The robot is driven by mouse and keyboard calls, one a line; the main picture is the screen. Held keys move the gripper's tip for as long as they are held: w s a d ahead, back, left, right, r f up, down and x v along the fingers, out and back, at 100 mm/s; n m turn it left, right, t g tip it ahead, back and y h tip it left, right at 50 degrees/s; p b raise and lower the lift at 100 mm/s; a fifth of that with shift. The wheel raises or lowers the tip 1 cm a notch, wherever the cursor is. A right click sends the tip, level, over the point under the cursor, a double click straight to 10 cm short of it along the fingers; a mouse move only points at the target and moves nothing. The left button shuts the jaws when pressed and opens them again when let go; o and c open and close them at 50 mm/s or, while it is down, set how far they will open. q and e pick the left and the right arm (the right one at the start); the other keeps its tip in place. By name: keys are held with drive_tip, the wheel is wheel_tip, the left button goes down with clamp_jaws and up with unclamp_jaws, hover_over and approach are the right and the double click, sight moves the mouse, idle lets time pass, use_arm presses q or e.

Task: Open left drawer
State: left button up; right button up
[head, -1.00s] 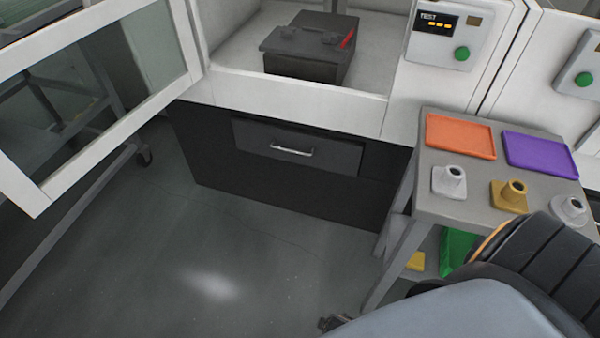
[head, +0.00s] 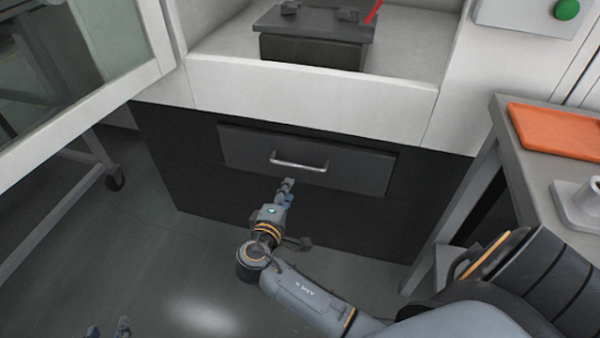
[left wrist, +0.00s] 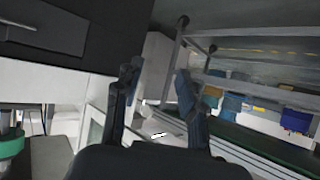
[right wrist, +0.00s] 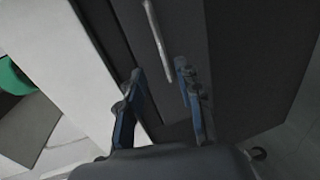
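The drawer (head: 240,150) is a dark grey front in the black cabinet base and looks closed. Its silver bar handle (head: 299,166) is on the front; it also shows in the right wrist view (right wrist: 157,40). My right gripper (head: 288,185) is just in front of and below the handle in the head view. In the right wrist view its fingers (right wrist: 159,72) are apart and empty, with the handle beyond the tips. My left gripper (head: 107,329) is low at the bottom left, far from the drawer. In the left wrist view its fingers (left wrist: 158,76) are open and empty.
An open glass-paned door (head: 75,90) stands at the left. A dark box (head: 315,50) sits in the white enclosure above the drawer. A side table (head: 515,190) with an orange tray (head: 558,131) is at the right. The floor before the cabinet is clear.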

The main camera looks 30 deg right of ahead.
drive_tip(key=b, duration=0.2)
approach(300, 166)
drive_tip(key=f+x, duration=0.1)
drive_tip(key=x, duration=0.3)
use_arm(q)
drive_tip(key=w+d+r+t+h, duration=0.1)
drive_tip(key=r+t, duration=0.3)
drive_tip(key=r, duration=0.2)
drive_tip(key=w+d+r+t+h+b, duration=0.1)
drive_tip(key=w+d+r+t, duration=0.1)
drive_tip(key=r+t, duration=0.2)
drive_tip(key=shift+w+r+t+h, duration=0.3)
drive_tip(key=shift+r+h, duration=0.1)
drive_tip(key=shift+r, duration=1.4)
use_arm(e)
drive_tip(key=shift+r+x, duration=0.2)
drive_tip(key=shift+x, duration=3.1)
drive_tip(key=shift+a, duration=0.1)
drive_tip(key=shift+c, duration=0.2)
clamp_jaws()
